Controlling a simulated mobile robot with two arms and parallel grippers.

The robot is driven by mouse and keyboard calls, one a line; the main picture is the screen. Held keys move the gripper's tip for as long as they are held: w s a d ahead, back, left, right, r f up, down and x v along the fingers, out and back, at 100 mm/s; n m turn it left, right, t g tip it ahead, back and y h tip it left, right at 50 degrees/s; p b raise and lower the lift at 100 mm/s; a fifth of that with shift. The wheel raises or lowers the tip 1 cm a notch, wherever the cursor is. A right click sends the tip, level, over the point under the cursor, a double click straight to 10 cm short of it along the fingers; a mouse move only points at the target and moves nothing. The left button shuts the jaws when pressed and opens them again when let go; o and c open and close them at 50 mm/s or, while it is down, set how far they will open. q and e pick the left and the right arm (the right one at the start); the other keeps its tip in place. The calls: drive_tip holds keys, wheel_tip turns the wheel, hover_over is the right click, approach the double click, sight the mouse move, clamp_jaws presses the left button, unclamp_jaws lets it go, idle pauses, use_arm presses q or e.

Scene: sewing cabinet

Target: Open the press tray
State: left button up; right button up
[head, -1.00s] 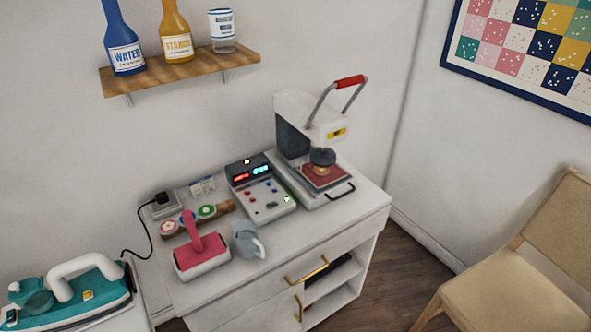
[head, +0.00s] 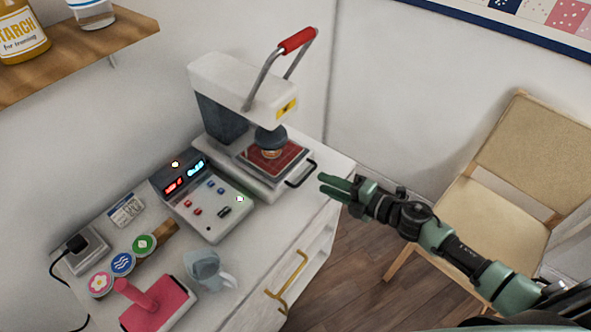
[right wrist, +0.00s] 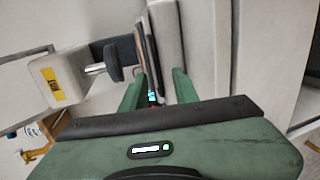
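The heat press (head: 245,90) stands at the back of the white cabinet, with its red-gripped lever raised. Its press tray (head: 262,178) holds a red pad (head: 285,158) under the round dark press head (head: 271,138). A black handle (head: 301,176) sticks out from the tray front. My right gripper (head: 322,186) is just right of this handle, fingers pointing at it, with no contact visible. In the right wrist view my fingers (right wrist: 157,88) are apart, with the press head (right wrist: 116,58) and tray edge (right wrist: 150,60) beyond. My left gripper is out of view.
A control box (head: 205,195) with lit displays sits left of the press.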

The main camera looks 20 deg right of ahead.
sight(307, 175)
drive_tip(key=x, duration=0.3)
drive_tip(key=p+x, duration=0.1)
drive_tip(key=x, duration=0.2)
drive_tip(key=shift+w+a+r, duration=0.15)
drive_tip(key=shift+w+a, duration=0.2)
drive_tip(key=shift+w, duration=0.05)
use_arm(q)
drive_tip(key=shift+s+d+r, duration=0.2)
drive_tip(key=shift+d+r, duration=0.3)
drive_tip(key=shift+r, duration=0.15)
use_arm(e)
clamp_jaws()
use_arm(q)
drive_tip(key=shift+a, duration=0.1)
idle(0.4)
